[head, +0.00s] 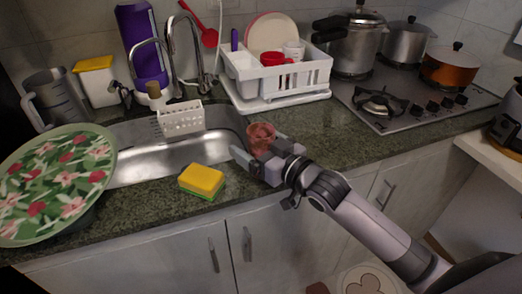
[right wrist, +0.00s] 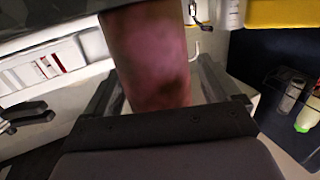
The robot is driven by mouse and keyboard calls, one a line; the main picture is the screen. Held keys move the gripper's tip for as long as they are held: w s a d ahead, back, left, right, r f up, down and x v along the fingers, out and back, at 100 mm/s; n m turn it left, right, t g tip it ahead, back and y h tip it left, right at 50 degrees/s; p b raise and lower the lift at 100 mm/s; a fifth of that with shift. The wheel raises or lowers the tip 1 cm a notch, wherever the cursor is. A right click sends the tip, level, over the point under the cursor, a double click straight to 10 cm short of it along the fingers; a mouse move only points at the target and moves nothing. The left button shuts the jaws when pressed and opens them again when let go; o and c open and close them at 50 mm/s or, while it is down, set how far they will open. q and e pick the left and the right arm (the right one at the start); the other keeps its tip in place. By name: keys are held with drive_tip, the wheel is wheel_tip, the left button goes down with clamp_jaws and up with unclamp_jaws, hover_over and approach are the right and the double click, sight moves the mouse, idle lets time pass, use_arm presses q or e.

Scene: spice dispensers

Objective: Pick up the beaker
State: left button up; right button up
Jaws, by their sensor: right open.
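A reddish-brown cup (head: 261,131), which I take as the beaker, stands upright on the granite counter just right of the sink. My right gripper (head: 262,149) is at it, with its fingers open. In the right wrist view the cup (right wrist: 150,58) fills the space between the two spread fingers of the right gripper (right wrist: 158,88). I cannot tell whether either finger touches it. The cup's lower part is hidden behind the gripper in the head view. My left gripper is not in view.
A yellow-green sponge (head: 201,181) lies on the counter's front edge, left of the gripper. A white dish rack (head: 285,83) stands behind the cup. A grey jug (head: 55,96) and a floral plate (head: 55,180) are at left. The stove (head: 400,108) is at right.

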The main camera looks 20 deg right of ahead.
drive_tip(key=c, duration=1.1)
drive_tip(key=shift+o, duration=0.2)
drive_tip(key=shift+r, duration=0.15)
